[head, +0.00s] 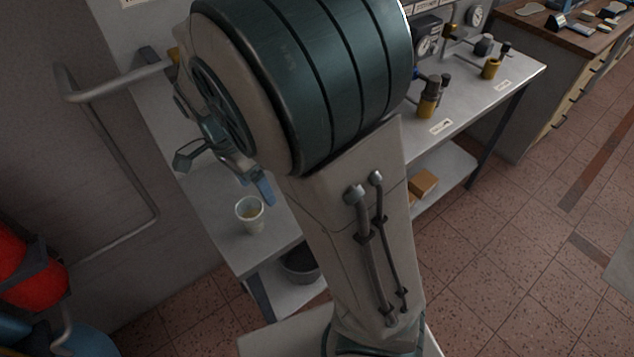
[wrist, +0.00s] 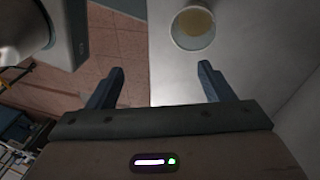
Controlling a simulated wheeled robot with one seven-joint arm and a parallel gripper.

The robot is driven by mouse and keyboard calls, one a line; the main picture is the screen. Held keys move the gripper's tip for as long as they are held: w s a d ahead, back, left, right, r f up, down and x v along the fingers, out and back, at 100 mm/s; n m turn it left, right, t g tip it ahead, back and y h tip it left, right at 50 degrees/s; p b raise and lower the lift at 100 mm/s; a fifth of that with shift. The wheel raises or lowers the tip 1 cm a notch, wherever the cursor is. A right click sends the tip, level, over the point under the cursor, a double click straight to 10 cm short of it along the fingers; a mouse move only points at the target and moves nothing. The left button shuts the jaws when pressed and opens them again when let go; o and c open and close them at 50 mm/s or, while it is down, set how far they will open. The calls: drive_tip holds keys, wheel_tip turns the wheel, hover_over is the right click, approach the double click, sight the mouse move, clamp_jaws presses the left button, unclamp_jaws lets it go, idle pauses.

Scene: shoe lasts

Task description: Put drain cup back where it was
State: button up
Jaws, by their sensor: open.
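The drain cup (head: 250,214) is a small pale cup with some yellowish content. It stands upright near the left end of the grey bench (head: 215,200). In the wrist view the cup (wrist: 193,28) shows from above at the top, beyond my fingertips and a little right of centre. My gripper (wrist: 162,78) is open and empty, with its two blue-grey fingers spread apart and not touching the cup. In the head view one finger of my gripper (head: 262,190) shows just above the cup in the picture; my arm hides the rest.
Brass valves (head: 429,98) and gauges (head: 428,45) stand farther along the bench. A dark bucket (head: 300,262) and a cardboard box (head: 423,184) are on the lower shelf. A bent pipe rail (head: 110,135) and a red cylinder (head: 30,270) are at left. Bench around the cup is clear.

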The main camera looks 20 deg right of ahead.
drive_tip(key=s+d+r+n+t+y, duration=0.2)
drive_tip(key=s+d+r+n+t, duration=0.3)
drive_tip(key=n, duration=0.8)
drive_tip(key=shift+s+d+r+n, duration=0.3)
drive_tip(key=shift+s+d+r, duration=0.8)
drive_tip(key=shift+s+d, duration=1.45)
drive_tip(key=shift+s+a, duration=0.25)
drive_tip(key=shift+a, duration=0.05)
